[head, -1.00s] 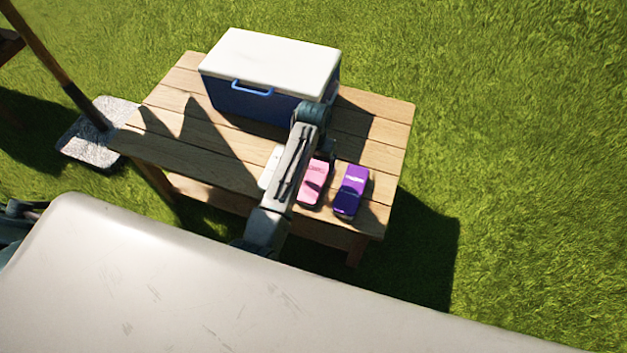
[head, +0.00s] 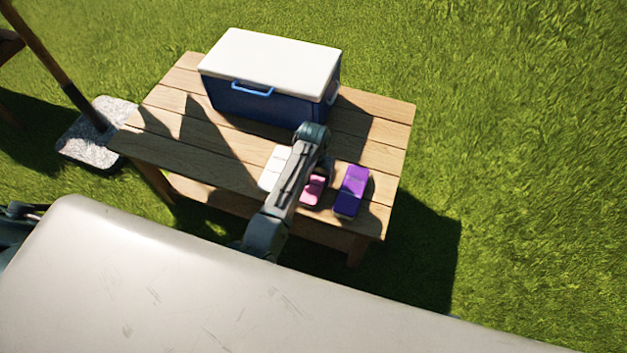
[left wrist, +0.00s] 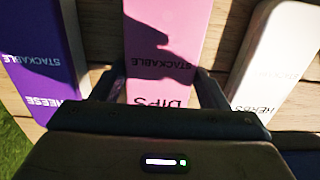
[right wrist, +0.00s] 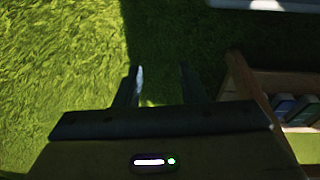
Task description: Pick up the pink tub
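The pink tub (head: 313,190) lies on the wooden table between a white tub and a purple tub, partly hidden under my left arm in the head view. In the left wrist view the pink tub (left wrist: 163,45), marked "DIPS", sits straight ahead between the fingers, with a shadow across its top. My left gripper (left wrist: 165,85) is open, with one finger on each side of the tub's near end; I cannot tell whether they touch it. My right gripper (right wrist: 160,85) is open and empty over grass in the right wrist view.
The purple tub (head: 351,190) stands close on the right and the white tub (head: 274,168) close on the left. A blue cooler with a white lid (head: 270,70) stands at the table's back. The table's left part (head: 165,120) is clear.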

